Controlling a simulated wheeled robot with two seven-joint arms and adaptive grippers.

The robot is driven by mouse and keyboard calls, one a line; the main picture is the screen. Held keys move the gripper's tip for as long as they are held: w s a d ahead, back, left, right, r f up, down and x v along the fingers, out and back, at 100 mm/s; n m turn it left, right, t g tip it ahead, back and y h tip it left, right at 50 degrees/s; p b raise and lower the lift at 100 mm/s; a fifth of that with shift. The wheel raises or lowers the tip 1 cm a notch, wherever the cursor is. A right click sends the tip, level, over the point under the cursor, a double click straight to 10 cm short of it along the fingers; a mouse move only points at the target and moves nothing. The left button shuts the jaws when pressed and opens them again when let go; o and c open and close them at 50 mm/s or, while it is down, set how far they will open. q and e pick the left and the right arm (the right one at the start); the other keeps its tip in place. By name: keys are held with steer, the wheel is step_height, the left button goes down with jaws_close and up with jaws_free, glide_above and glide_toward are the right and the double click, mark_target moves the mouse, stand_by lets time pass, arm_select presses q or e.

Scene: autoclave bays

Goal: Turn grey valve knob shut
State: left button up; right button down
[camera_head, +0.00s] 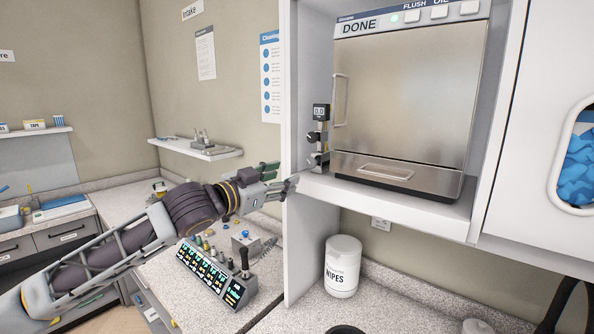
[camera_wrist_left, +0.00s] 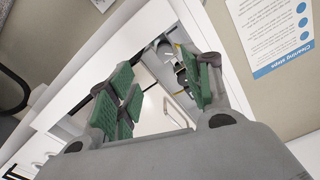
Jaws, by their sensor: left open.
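A slim valve unit with a small display reading 0.0 (camera_head: 320,112) stands left of the autoclave (camera_head: 405,95), inside the white bay. Below the display, small knobs (camera_head: 312,162) stick out to the left; I cannot tell for sure which one is the grey valve knob. My left gripper (camera_head: 284,180) is open and empty, just left of the bay's front edge and a little below the knobs, apart from them. In the left wrist view, its green pads (camera_wrist_left: 160,90) frame the bay opening, with the small dark valve parts (camera_wrist_left: 180,70) partly hidden behind one finger.
The bay's white side panel (camera_head: 297,250) stands close to the gripper. A control console (camera_head: 215,275) with a black lever sits below the arm. A wipes tub (camera_head: 342,266) stands under the bay. A small wall shelf (camera_head: 195,148) is behind the arm.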

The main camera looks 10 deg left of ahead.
mark_target(311, 164)
arm_select(q)
steer(key=shift+s+a+r+n+b, duration=0.25)
steer(key=shift+s+a+n+b, duration=0.1)
steer(key=shift+n+b, duration=0.65)
steer(key=shift+s+a+r+n+b, duration=0.2)
steer(key=shift+s+n+b, duration=0.15)
steer(key=shift+n+b, duration=0.6)
steer(key=p+x, duration=0.4)
steer(key=x, duration=0.8)
steer(key=shift+w+d+r, duration=0.1)
steer(key=shift+w+r, duration=0.05)
steer(key=shift+w, duration=0.05)
steer(key=shift+w+d+p, duration=0.35)
steer(key=shift+w, duration=0.2)
